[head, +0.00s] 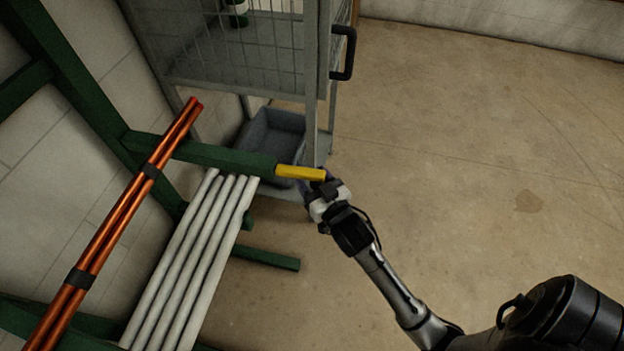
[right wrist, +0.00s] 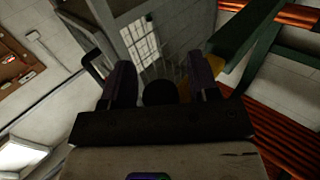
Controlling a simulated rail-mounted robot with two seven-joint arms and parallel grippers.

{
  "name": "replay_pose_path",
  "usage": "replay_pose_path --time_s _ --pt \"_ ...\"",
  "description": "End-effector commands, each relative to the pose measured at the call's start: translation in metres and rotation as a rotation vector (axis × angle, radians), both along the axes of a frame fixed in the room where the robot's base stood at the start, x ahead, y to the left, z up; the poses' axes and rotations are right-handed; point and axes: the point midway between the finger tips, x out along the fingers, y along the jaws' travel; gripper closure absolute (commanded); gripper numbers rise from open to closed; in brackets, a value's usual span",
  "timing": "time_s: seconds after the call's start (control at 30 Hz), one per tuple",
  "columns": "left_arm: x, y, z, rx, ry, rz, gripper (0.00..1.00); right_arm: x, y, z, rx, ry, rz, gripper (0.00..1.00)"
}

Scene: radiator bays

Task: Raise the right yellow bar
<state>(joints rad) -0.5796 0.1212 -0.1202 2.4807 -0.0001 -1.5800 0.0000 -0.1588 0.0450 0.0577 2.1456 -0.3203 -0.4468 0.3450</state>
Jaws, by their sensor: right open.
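The yellow bar (head: 300,172) sits at the free end of a green rack arm (head: 235,160) and lies nearly level in the head view. My right gripper (head: 325,182) is at the bar's outer end, with its fingers partly hidden there. In the right wrist view my right gripper (right wrist: 162,75) has its two dark fingers apart. A piece of the yellow bar (right wrist: 214,68) shows behind the right-hand finger. I cannot tell whether the bar is between the fingers or touching one. My left gripper is not in view.
Copper pipes (head: 120,217) and several white pipes (head: 192,262) rest on the green rack at left. A grey mesh cage (head: 240,60) with a black handle (head: 344,53) stands behind the bar. A grey bin (head: 272,130) is at its base. The floor at right is clear.

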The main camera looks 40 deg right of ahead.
Motion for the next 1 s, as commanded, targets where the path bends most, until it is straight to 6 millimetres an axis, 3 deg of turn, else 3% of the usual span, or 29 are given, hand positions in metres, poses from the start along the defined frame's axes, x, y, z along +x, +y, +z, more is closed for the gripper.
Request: replay_pose_path --time_s 0.37,0.9,1.0 --pt "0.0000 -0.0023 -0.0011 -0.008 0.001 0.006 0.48 0.0037 -0.0006 0.0004 0.000 0.000 0.000 0.45" --pt "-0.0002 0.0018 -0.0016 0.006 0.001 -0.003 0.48 0.0034 -0.0006 0.0003 0.000 -0.001 0.000 0.95" --pt "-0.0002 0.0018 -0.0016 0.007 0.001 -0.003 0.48 0.0034 -0.0006 0.0003 0.000 -0.001 0.000 1.00"
